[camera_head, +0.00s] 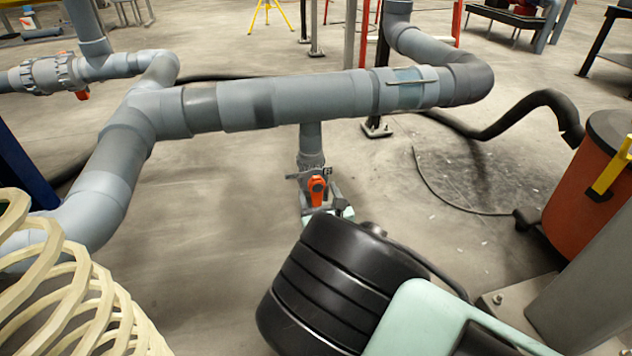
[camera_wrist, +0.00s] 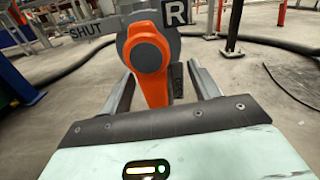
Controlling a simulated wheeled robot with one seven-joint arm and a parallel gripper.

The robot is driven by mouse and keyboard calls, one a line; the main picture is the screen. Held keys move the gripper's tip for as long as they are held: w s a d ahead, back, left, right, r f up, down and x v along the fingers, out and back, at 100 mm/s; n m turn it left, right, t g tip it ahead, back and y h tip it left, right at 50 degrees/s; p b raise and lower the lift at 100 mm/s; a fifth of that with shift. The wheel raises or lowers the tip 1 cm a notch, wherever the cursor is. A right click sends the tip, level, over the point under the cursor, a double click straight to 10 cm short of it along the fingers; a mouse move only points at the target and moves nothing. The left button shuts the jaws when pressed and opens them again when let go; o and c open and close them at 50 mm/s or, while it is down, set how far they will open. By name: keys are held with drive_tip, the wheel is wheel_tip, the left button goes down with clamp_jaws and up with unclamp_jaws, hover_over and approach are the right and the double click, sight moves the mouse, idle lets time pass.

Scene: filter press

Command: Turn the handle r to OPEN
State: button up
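The orange handle r (camera_wrist: 148,55) fills the upper middle of the wrist view. Its round hub is at the top and its lever hangs down. A plate marked R (camera_wrist: 176,12) is at its upper right, and a grey label reading SHUT (camera_wrist: 87,29) is at its left. My gripper (camera_wrist: 162,80) is open, with one grey finger on each side of the lever and visible gaps. The handle also shows small in the head view (camera_head: 317,187), below a vertical pipe, with my gripper (camera_head: 322,197) at it. Part of the lever's lower end is hidden behind my gripper's body.
A thick grey pipe (camera_head: 310,97) runs across above the valve. Another valve with an orange part (camera_head: 82,95) is at the far left. A cream coil (camera_head: 65,290) is at the lower left, and an orange drum (camera_head: 585,185) with a black hose is at the right.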

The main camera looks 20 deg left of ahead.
sight(319, 198)
drive_tip(key=shift+f, duration=0.1)
drive_tip(key=p+v, duration=0.3)
drive_tip(key=v, duration=0.3)
drive_tip(key=shift+s+a, duration=0.1)
drive_tip(key=shift+s+d+f, duration=0.1)
drive_tip(key=shift+s+d, duration=0.2)
drive_tip(key=shift+s, duration=0.15)
